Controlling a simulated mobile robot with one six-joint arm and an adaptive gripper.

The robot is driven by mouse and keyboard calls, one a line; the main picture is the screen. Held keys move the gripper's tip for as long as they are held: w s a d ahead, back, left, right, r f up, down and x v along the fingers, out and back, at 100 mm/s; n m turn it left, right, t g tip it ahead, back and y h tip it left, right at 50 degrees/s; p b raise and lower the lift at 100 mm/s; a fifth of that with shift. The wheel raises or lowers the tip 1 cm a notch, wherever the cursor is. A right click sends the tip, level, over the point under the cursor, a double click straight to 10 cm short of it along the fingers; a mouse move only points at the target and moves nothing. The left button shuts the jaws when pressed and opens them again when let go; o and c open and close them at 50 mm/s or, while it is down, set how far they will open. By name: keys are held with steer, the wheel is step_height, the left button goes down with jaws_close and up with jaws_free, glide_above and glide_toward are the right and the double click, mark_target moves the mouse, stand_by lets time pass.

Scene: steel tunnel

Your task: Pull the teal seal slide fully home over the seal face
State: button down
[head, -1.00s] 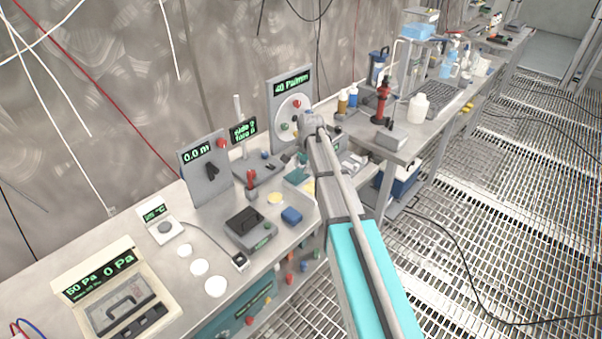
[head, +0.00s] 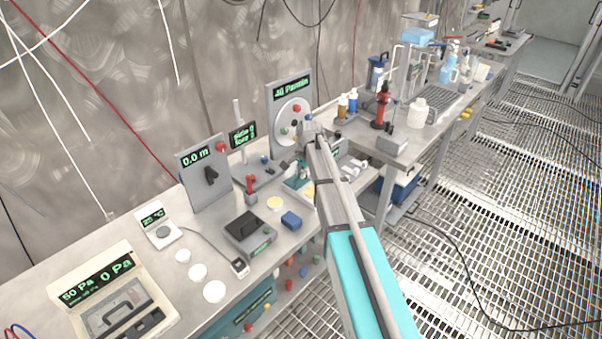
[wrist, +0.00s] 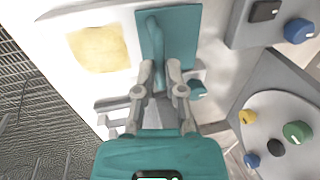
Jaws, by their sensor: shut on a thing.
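The teal seal slide shows in the wrist view as a flat teal plate (wrist: 181,32) with an upright teal handle (wrist: 157,62). My gripper (wrist: 161,72) is shut on this handle, one grey finger on each side of it. In the head view the teal plate (head: 297,182) lies on the bench, partly hidden by my arm, and my gripper is mostly hidden there too. I cannot tell which surface is the seal face or how much of it the slide covers.
A pale yellow square (wrist: 100,48) lies beside the slide. A dial panel (head: 290,98) stands behind my arm, and a small display (head: 242,136) with blurred text stands left of it.

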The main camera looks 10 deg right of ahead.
steer(key=shift+s, duration=0.1)
steer(key=s+d, duration=0.1)
steer(key=s, duration=0.1)
steer(key=s+d, duration=0.3)
steer(key=s, duration=0.1)
steer(key=shift+s+d, duration=0.25)
steer(key=shift+d, duration=0.15)
steer(key=c, duration=0.7)
jaws_free()
steer(key=shift+s, duration=0.1)
steer(key=shift+w, duration=0.25)
